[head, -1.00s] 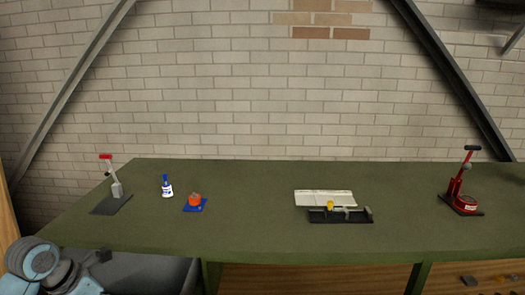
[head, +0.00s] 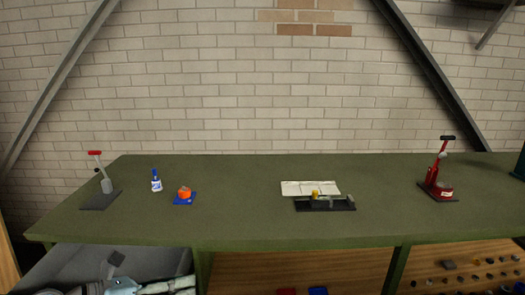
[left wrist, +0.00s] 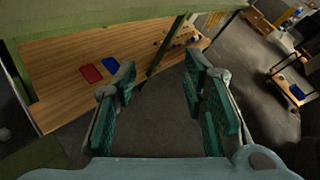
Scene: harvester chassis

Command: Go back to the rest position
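My left gripper (left wrist: 160,82) is open in the left wrist view, with its two green-padded fingers wide apart and nothing between them. In the head view my left arm shows low at the bottom left, below the green bench top (head: 240,228), and its gripper (head: 114,262) is only partly seen there. It is apart from everything on the bench. My right gripper is in neither view.
On the bench stand a red-handled press (head: 104,184), a blue-white bottle (head: 156,181), an orange item on a blue base (head: 184,193), a black fixture (head: 325,204) and a red press (head: 441,188). Red (left wrist: 91,74) and blue (left wrist: 109,65) bins lie on a wooden shelf (left wrist: 65,95).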

